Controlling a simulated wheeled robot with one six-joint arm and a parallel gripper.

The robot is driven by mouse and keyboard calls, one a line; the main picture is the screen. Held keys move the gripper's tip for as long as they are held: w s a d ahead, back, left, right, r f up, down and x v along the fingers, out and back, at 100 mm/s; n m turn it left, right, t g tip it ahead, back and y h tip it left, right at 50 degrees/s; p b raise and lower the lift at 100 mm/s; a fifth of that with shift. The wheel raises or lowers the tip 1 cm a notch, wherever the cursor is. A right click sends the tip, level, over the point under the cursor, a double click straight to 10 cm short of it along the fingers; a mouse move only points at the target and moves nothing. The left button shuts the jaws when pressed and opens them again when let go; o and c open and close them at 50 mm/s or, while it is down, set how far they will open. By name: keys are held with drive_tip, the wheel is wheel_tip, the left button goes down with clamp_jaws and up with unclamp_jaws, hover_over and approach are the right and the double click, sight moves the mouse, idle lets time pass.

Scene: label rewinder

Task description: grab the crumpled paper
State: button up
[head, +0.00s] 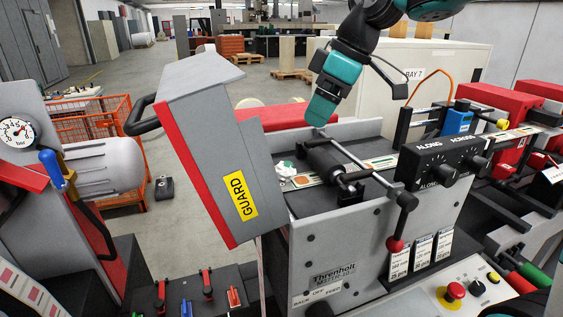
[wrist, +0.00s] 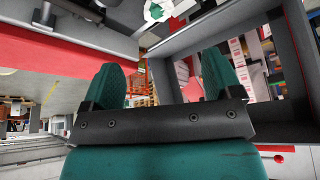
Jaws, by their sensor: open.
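The crumpled paper (head: 286,169) is a small white wad with green marks. In the head view it lies at the left end of the label strip (head: 305,180), left of the dark roller (head: 324,160), on the machine's bed. A white and green piece (wrist: 160,9), apparently the same paper, shows at the top edge of the wrist view, partly cut off. My gripper (head: 320,113) is above and behind the bed, to the right of the paper and apart from it. In the wrist view its two teal fingers (wrist: 166,80) are spread with nothing held between them.
The raised grey and red guard (head: 205,150) stands tilted just left of the paper. The black ALONG/ACROSS control box (head: 440,165) is further right. Open air lies above the bed.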

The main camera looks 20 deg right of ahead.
drive_tip(key=p, duration=0.2)
approach(287, 163)
drive_tip(key=x, duration=0.5)
drive_tip(key=shift+s+a+f, duration=0.1)
drive_tip(key=shift+s+f, duration=0.1)
drive_tip(key=shift+s, duration=0.05)
drive_tip(key=shift+w+a+f+p, duration=0.15)
drive_tip(key=shift+a+f+p, duration=0.1)
drive_tip(key=shift+f+p, duration=0.3)
drive_tip(key=p+x, duration=0.2)
drive_tip(key=x, duration=0.2)
drive_tip(key=shift+w, duration=0.2)
drive_tip(key=c, duration=1)
drive_tip(key=shift+o, duration=0.2)
